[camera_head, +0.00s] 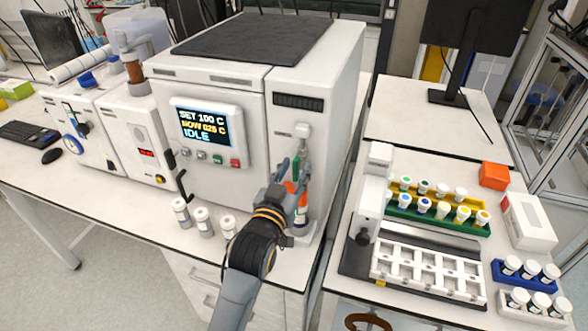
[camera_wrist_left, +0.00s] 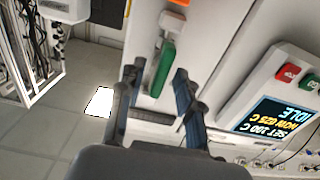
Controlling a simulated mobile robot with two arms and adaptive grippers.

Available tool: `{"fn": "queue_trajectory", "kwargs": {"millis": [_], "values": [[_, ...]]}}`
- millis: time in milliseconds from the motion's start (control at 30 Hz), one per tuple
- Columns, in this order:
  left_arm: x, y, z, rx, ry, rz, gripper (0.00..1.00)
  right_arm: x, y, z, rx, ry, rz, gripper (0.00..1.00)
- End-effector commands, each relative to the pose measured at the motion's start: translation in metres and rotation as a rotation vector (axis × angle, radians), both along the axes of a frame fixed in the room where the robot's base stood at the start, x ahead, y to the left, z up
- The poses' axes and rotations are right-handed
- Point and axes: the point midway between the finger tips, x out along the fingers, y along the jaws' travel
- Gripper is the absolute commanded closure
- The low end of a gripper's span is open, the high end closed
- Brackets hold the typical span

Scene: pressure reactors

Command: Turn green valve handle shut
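The green valve handle (camera_wrist_left: 162,70) shows in the left wrist view as a long bar on a pale panel, lying between the fingers' lines. In the head view the green handle (camera_head: 296,167) is small and partly hidden by my gripper, on the narrow right section of the white reactor (camera_head: 300,118). My left gripper (camera_wrist_left: 157,78) is open, with one finger on each side of the handle. I cannot tell whether either finger touches it. In the head view the left gripper (camera_head: 292,172) is up against the valve area. My right gripper is not in view.
The reactor display (camera_head: 204,126) reads IDLE. Several white-capped jars (camera_head: 204,222) stand on the bench left of my arm. Vial racks (camera_head: 436,211) and a white holder (camera_head: 428,270) sit on the right bench.

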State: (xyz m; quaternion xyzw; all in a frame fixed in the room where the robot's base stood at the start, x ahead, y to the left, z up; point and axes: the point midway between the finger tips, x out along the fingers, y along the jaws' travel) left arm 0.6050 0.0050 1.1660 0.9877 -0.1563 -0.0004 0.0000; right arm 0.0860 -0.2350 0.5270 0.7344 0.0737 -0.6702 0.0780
Motion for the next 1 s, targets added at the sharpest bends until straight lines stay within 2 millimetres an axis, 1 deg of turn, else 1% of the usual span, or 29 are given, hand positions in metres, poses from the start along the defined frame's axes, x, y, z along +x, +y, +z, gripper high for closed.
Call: {"fn": "queue_trajectory", "kwargs": {"millis": [133, 267, 300, 667, 867, 1000], "values": [[0.0, 0.0, 0.0, 0.0, 0.0, 0.0, 0.65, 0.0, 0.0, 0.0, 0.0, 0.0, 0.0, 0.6], [0.0, 0.0, 0.0, 0.0, 0.0, 0.0, 0.92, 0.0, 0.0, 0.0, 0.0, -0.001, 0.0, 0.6], [0.0, 0.0, 0.0, 0.0, 0.0, 0.0, 1.0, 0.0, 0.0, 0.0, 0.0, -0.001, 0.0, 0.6], [0.0, 0.0, 0.001, 0.019, -0.006, 0.0, 1.0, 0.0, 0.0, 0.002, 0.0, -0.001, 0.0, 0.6], [0.0, 0.0, 0.002, 0.098, -0.032, 0.0, 1.0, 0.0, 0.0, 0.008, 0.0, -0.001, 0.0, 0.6], [0.0, -0.001, 0.002, 0.195, -0.062, -0.001, 1.0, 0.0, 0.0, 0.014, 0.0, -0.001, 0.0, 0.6]]}}
